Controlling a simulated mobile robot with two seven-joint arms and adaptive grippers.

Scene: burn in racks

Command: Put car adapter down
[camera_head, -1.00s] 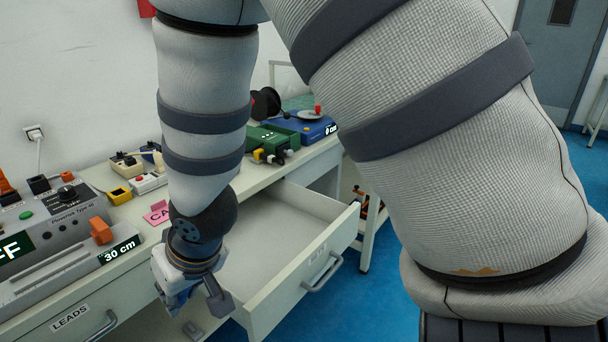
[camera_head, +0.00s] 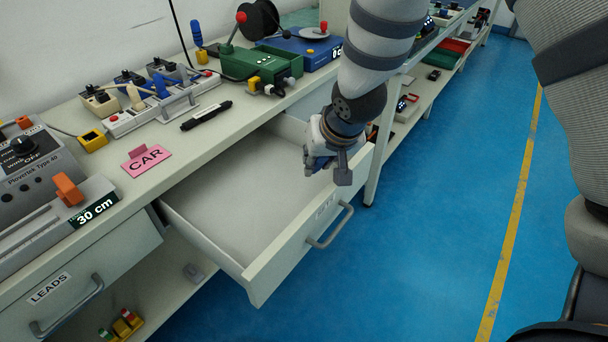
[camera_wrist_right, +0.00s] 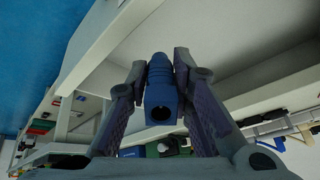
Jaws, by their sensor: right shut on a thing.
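My right gripper (camera_head: 324,160) is over the far right end of the open drawer (camera_head: 225,190), near its front panel. In the right wrist view my right gripper (camera_wrist_right: 160,95) is shut on a dark blue piece with a round hole in its end, the car adapter (camera_wrist_right: 161,88), held between both fingers. In the head view the adapter is mostly hidden by the gripper. The drawer looks empty inside. A pink card reading CAR (camera_head: 146,160) stands on the bench top left of the drawer. My left gripper is not in view.
A grey tester (camera_head: 40,175) is at the left. The shut LEADS drawer (camera_head: 75,285) is beside the open one. Blue floor is clear at right.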

